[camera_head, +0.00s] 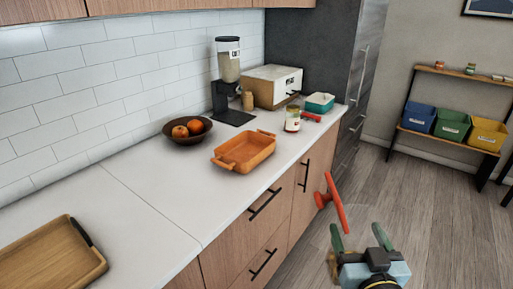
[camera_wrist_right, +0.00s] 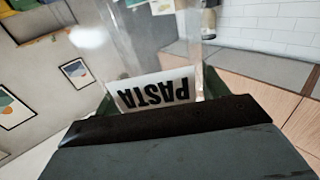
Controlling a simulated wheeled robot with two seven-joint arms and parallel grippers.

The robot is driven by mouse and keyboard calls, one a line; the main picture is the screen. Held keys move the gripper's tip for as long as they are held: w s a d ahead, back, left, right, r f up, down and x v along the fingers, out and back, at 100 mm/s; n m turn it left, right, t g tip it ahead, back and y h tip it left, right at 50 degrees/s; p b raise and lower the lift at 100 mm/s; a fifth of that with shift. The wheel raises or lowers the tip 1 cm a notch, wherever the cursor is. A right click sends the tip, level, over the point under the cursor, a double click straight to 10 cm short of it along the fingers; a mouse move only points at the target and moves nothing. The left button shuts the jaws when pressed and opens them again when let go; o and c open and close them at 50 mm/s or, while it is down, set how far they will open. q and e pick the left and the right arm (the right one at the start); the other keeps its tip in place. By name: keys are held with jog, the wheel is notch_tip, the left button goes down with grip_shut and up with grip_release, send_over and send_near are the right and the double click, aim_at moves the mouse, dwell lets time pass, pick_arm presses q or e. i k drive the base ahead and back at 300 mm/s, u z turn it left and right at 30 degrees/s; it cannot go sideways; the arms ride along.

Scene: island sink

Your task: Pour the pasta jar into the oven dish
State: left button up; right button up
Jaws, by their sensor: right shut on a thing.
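The orange oven dish (camera_head: 255,160) with two side handles stands on the white counter; it looks empty. My right gripper (camera_head: 359,232) is low in the head view, in front of the counter and apart from the dish. It is shut on the clear pasta jar (camera_wrist_right: 155,62), whose white PASTA label (camera_wrist_right: 155,92) reads upside down in the wrist view. Its contents cannot be made out. The jar is hard to see in the head view. A red-orange piece (camera_head: 338,202) shows just beyond the fingers; I cannot tell whether it belongs to the jar. My left gripper is not in view.
A fruit bowl (camera_head: 170,134) stands behind the dish, near the wall. A labelled jar (camera_head: 292,122), a teal dish (camera_head: 320,107) and a dispenser (camera_head: 229,75) stand farther back. A wooden tray (camera_head: 48,265) lies at front left. The counter between tray and orange dish is clear.

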aim_at(242, 153)
jog(key=z, duration=1.3)
jog(key=i, duration=1.15)
jog(key=u, duration=1.75)
